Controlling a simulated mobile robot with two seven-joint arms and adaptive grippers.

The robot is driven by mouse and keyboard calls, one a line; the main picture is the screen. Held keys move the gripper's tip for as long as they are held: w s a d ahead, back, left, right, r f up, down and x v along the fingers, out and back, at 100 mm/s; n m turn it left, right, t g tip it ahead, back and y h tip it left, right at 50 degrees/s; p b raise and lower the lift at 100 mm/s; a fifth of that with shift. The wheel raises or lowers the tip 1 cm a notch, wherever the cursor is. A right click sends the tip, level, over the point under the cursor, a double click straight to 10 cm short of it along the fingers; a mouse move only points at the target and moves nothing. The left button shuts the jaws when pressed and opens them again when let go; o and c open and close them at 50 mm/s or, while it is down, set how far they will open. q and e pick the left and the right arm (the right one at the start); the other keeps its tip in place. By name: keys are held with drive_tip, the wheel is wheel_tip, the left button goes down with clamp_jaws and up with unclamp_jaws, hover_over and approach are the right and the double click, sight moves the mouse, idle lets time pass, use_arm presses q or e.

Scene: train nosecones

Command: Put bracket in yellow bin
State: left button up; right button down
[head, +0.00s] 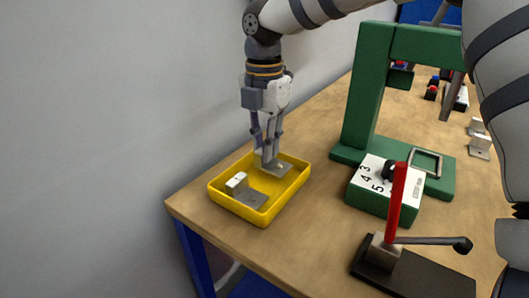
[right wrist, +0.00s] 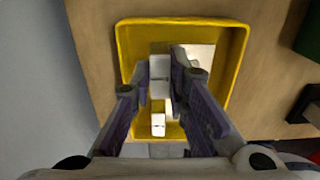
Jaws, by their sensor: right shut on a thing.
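The yellow bin (head: 262,217) stands at the near left corner of the table; its rim also shows in the right wrist view (right wrist: 240,70). My right gripper (head: 268,155) points down into the back part of the bin. It is shut on a grey metal bracket (head: 279,170), whose upright part is between the fingers in the right wrist view (right wrist: 160,77). I cannot tell whether this bracket touches the bin floor. A second bracket (head: 245,195) lies in the front part of the bin, apart from the held one. My left gripper is not in view.
A green press frame (head: 365,90) and a numbered green box (head: 381,190) stand right of the bin. A black fixture with a red handle (head: 398,205) is at the front. More brackets (head: 479,140) lie at the far right. A grey wall borders the left.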

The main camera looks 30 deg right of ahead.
drive_tip(key=shift+f, duration=0.95)
drive_tip(key=c, duration=1.6)
unclamp_jaws()
drive_tip(key=shift+f, duration=0.1)
drive_tip(key=shift+o, duration=0.2)
wheel_tip(320, 180, up, 12)
